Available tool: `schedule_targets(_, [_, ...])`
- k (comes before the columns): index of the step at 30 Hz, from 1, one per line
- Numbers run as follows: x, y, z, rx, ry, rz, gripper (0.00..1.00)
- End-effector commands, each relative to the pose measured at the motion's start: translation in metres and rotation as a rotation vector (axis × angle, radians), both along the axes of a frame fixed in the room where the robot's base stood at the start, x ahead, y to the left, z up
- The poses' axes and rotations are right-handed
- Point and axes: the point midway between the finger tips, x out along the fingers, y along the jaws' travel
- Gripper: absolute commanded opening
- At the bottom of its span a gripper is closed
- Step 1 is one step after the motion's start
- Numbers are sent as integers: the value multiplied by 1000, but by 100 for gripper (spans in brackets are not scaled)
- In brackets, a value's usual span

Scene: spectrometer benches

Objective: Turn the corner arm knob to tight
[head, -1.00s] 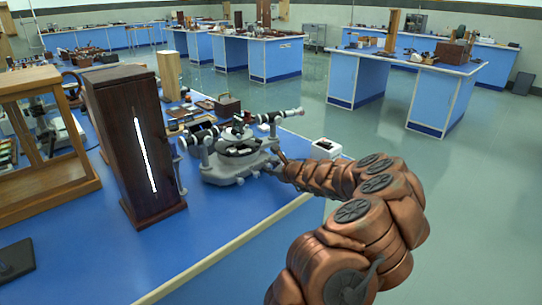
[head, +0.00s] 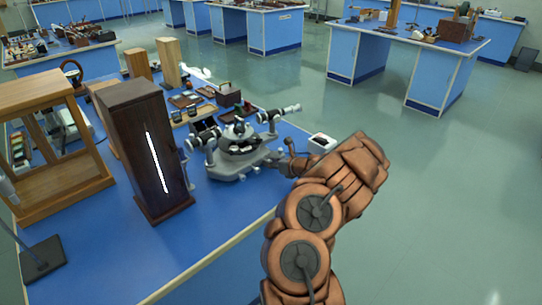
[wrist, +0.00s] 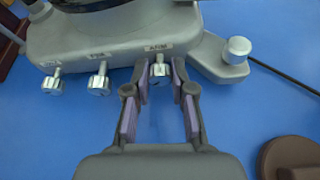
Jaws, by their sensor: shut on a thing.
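The grey spectrometer (head: 240,150) stands on the blue bench. In the wrist view its base (wrist: 120,35) shows a row of small metal knobs along the near edge. The rightmost, a silver knob (wrist: 160,71) under a label that seems to read ARM, sits between my fingertips. My gripper (wrist: 160,77) is shut on this knob. Two other knobs, the middle one (wrist: 98,82) and the left one (wrist: 52,82), are to its left. A larger round knob (wrist: 237,49) stands on the corner foot at the right. In the head view my arm mostly hides the gripper.
A dark wooden box (head: 145,150) with a lit slit stands left of the spectrometer. A wooden glass case (head: 60,155) is further left. A white tray (head: 322,142) lies near the bench edge. A black cable (wrist: 285,75) runs right, above a brown round object (wrist: 290,158).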

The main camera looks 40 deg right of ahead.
Motion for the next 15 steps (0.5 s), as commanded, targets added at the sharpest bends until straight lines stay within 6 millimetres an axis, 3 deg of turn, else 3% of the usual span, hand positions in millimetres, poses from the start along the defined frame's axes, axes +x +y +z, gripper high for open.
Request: schedule_targets(15, [-1,-3,-2,414,-6,1,0])
